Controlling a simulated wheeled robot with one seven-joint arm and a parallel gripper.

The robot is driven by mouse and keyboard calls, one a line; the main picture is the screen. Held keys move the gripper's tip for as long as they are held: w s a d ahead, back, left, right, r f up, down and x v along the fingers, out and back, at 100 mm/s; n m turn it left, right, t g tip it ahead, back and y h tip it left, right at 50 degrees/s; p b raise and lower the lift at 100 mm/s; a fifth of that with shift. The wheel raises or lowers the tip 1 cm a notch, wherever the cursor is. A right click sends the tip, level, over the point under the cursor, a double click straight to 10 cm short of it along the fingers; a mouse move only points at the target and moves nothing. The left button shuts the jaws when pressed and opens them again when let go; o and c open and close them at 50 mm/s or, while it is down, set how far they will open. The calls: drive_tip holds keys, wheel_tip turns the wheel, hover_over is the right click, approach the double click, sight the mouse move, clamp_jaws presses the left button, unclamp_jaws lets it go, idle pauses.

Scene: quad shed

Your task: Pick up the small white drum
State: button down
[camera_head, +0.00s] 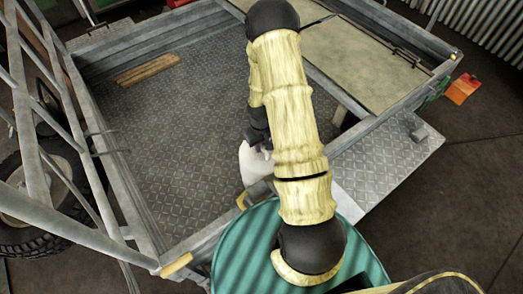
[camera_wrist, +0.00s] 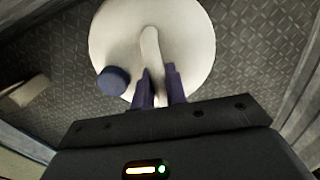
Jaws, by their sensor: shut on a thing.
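The small white drum (camera_wrist: 190,35) fills the upper middle of the wrist view, seen from above, with a dark blue cap (camera_wrist: 112,80) and a pale handle (camera_wrist: 150,42) on its top. My gripper (camera_wrist: 159,80) is shut on the handle, one dark finger on each side of it. In the head view the drum (camera_head: 254,165) shows as a white patch left of my arm, over the front part of the trailer bed. My arm hides much of it. I cannot tell whether its bottom touches the bed.
The trailer (camera_head: 180,113) has a tread-plate floor and raised metal rails. A wooden piece (camera_head: 147,70) lies at its far left. A teal ribbed round thing (camera_head: 240,250) stands at the near edge below my arm.

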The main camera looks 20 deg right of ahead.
wheel_tip(320, 180, up, 10)
drive_tip(key=shift+f, duration=0.2)
idle(0.7)
